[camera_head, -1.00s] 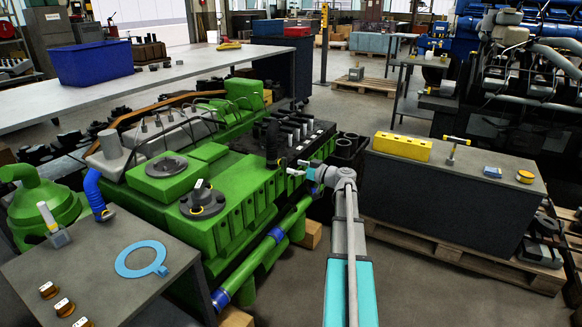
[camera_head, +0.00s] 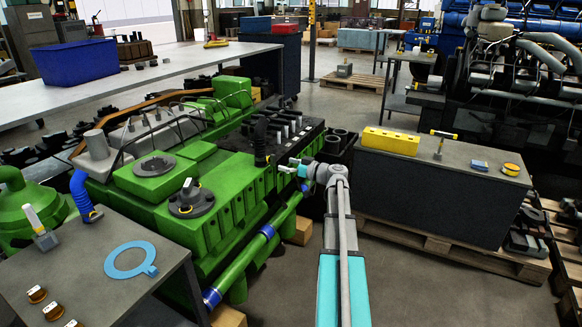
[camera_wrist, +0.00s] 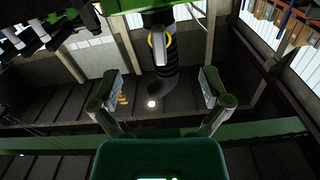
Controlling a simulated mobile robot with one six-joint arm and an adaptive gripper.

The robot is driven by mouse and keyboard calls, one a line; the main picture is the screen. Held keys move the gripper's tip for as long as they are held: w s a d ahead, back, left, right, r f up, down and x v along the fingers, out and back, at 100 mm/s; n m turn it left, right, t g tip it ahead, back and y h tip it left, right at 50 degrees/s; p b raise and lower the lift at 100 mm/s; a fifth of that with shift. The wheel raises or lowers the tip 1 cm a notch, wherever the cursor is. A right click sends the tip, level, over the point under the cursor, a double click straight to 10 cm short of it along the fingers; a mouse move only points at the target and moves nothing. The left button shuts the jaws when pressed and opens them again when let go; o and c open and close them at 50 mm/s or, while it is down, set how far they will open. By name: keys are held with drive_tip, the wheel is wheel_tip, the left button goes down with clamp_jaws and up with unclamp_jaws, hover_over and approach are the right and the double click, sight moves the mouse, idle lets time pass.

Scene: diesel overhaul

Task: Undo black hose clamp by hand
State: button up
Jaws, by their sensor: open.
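The black ribbed hose (camera_head: 260,145) stands upright at the near side of the green engine (camera_head: 215,170). In the wrist view the hose (camera_wrist: 165,73) is at the top centre, with a clamp (camera_wrist: 160,46) that shows a grey lever-like part and a yellow edge. My gripper (camera_head: 290,171) is beside the engine, to the right of the hose. In the wrist view my gripper (camera_wrist: 159,92) is open and empty, its two fingers apart on either side of the picture's middle. The clamp lies beyond the fingertips, roughly centred between them, and appears untouched. Its fastening is too small to read.
A grey bench (camera_head: 480,180) at the right holds a yellow block (camera_head: 391,141) and small tools. A table (camera_head: 85,262) at the front left holds a light blue ring (camera_head: 131,259). A blue hose (camera_head: 82,195) is at the engine's left end. Open floor lies at the front right.

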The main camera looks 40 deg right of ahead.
sight(274, 166)
drive_tip(key=shift+w+m, duration=0.15)
drive_tip(key=shift+m, duration=0.35)
drive_tip(key=shift+w+a+m, duration=0.35)
drive_tip(key=shift+w+m, duration=0.45)
drive_tip(key=shift+m, duration=5)
drive_tip(key=shift+w+a+m, duration=0.3)
drive_tip(key=shift+w+m, duration=0.45)
drive_tip(key=shift+m, duration=5.05)
drive_tip(key=shift+w+a+m, duration=0.35)
drive_tip(key=shift+w+m, duration=0.45)
drive_tip(key=shift+m, duration=5)
